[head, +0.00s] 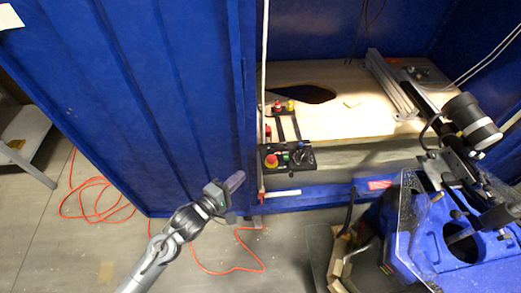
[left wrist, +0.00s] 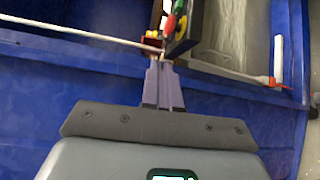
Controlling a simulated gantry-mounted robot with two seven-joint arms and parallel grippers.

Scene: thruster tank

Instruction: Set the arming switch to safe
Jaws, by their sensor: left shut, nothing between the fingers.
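A black control panel (head: 287,168) stands at the front of the wooden bench in the head view. It carries a red button on a yellow base (head: 271,160), a small green button (head: 286,157) and a black round knob (head: 302,157). I cannot tell for sure which control is the arming switch, or its setting. The panel's edge (left wrist: 200,15) also shows at the top of the left wrist view. My left gripper (head: 238,179) is shut and empty, to the left of and below the panel. Its fingertips (left wrist: 164,66) point toward the panel.
A blue wall (head: 160,110) rises directly beside my left gripper. A wooden bench top (head: 340,110) lies behind the panel. A blue tank-like unit (head: 425,245) and a dark cylinder (head: 470,120) fill the right. An orange cable (head: 95,190) lies on the floor.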

